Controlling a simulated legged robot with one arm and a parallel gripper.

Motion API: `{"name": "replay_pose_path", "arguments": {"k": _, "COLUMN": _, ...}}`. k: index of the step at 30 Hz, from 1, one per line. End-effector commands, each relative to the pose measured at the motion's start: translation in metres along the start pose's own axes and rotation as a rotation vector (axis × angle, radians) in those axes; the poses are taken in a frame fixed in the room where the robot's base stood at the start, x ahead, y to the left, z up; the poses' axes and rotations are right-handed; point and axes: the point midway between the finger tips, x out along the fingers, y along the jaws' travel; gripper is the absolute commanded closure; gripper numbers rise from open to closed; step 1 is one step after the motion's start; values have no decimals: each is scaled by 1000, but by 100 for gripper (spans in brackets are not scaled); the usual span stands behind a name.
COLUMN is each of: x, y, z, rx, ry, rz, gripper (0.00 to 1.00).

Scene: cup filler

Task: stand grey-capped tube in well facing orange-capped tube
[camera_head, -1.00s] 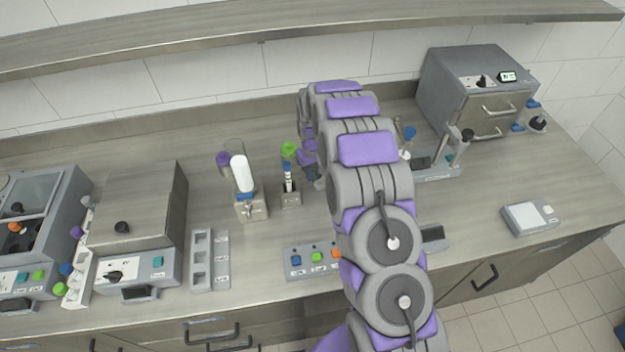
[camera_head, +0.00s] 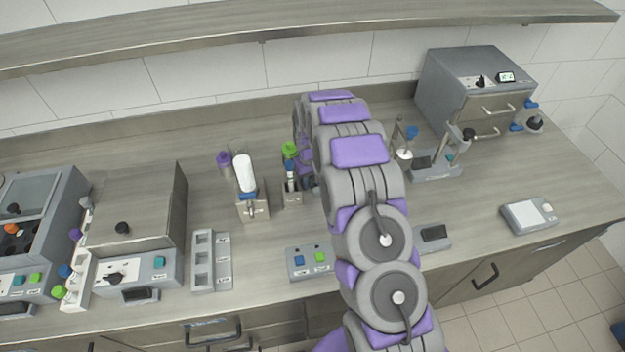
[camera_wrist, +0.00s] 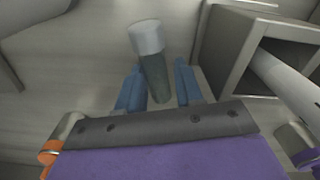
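The grey-capped tube (camera_wrist: 147,40) shows in the wrist view, with a pale grey cap and a darker body. My gripper (camera_wrist: 160,68) has its two blue fingers apart, one on each side of the tube body. The tube is close to the left finger, and a gap shows on the right. In the head view my gripper (camera_head: 308,175) is partly hidden by my arm, near the middle of the bench. The orange-capped tube (camera_head: 12,228) is in the device at the far left, among dark wells (camera_head: 22,243).
A metal stand (camera_head: 292,195) with a green-capped item is left of my gripper, and a holder (camera_head: 253,208) with a white cylinder is beyond it. A lidded box (camera_head: 130,215) and a white rack (camera_head: 78,280) stand left. Bare bench lies behind.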

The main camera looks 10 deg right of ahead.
Motion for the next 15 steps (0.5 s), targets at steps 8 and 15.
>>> {"name": "replay_pose_path", "arguments": {"k": 8, "x": -19, "y": 4, "z": 0, "rx": 1, "ry": 5, "rz": -3, "gripper": 64}}
{"name": "replay_pose_path", "arguments": {"k": 15, "x": -65, "y": 3, "z": 0, "rx": 1, "ry": 7, "rz": -3, "gripper": 64}}
